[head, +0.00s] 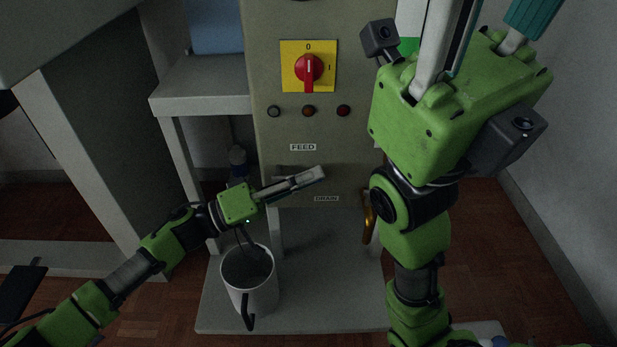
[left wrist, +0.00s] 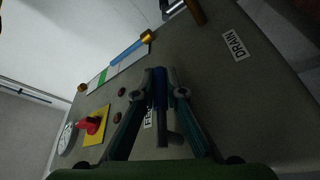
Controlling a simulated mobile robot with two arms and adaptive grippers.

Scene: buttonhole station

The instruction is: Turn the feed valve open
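The feed valve shows in the left wrist view as a blue handle (left wrist: 159,88) over a dark grey bar, with the FEED label partly hidden beside it. My left gripper (head: 318,174) reaches to the grey panel between the FEED label (head: 303,147) and the DRAIN label (head: 326,198). In the left wrist view, the fingertips of my left gripper (left wrist: 161,76) lie close on both sides of the blue handle and seem shut on it. In the head view the fingers largely hide the valve. My right gripper (head: 485,25) is raised at the upper right, its fingers spread, tips cut off.
A red rotary switch (head: 309,68) on a yellow plate sits above several small lamps. A white mug (head: 249,281) stands on the machine's base, below my left gripper. A brass pipe (head: 368,222) is at the panel's lower right. A grey shelf (head: 203,84) is to the left.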

